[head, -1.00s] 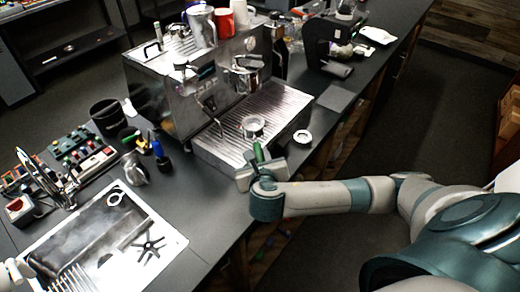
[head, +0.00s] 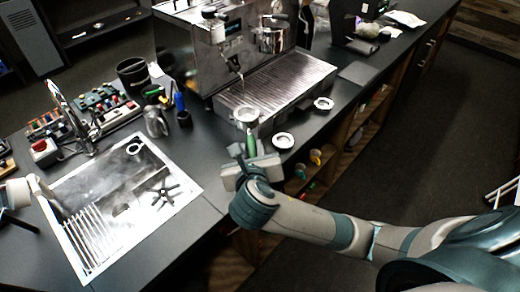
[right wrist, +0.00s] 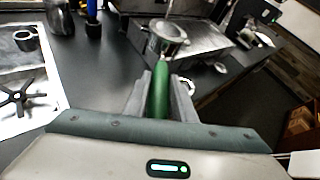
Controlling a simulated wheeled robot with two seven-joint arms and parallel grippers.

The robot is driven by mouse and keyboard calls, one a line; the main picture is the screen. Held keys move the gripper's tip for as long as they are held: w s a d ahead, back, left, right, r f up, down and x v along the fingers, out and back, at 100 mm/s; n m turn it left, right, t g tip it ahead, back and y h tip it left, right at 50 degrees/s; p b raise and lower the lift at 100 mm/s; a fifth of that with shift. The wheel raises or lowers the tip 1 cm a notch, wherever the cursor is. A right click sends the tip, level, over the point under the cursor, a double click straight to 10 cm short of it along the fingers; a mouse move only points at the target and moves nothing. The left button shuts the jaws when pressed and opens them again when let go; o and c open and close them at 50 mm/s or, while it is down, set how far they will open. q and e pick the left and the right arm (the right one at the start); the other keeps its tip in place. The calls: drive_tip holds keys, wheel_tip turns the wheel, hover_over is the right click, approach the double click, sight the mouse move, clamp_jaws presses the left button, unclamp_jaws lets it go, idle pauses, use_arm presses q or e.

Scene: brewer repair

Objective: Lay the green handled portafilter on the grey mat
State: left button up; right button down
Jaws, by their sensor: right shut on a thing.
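The green handled portafilter has a green handle (head: 251,143) and a round metal basket (head: 247,116). My right gripper (head: 250,160) is shut on the handle, with the basket pointing away from me near the drip tray's front left corner. In the right wrist view the handle (right wrist: 160,92) sits between the fingers, and the basket (right wrist: 168,38) faces up, roughly level. The grey mat (head: 358,72) lies flat and empty on the counter, right of the espresso machine and well away from the gripper. Part of my left arm shows at the left edge; its fingers are unclear.
The espresso machine with its ribbed drip tray (head: 280,85) stands behind the portafilter. Two pale rings (head: 283,141) (head: 323,103) lie along the counter's front edge. A sink (head: 125,205) is at left. A grinder (head: 350,25) stands behind the mat.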

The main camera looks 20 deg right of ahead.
drive_tip(key=shift+m+h, duration=0.4)
drive_tip(key=shift+m, duration=0.1)
drive_tip(key=s+f+b, duration=0.1)
drive_tip(key=b, duration=0.1)
drive_tip(key=s+a+f+b, duration=0.1)
drive_tip(key=s+f+b, duration=0.1)
drive_tip(key=b, duration=0.1)
drive_tip(key=shift+s, duration=0.15)
drive_tip(key=shift+s+d+f+g+b, duration=0.2)
drive_tip(key=shift+s+f+g+b, duration=0.1)
drive_tip(key=shift+s+b, duration=0.15)
drive_tip(key=shift+s+d+h, duration=0.1)
drive_tip(key=shift+h, duration=0.2)
drive_tip(key=shift+r, duration=0.1)
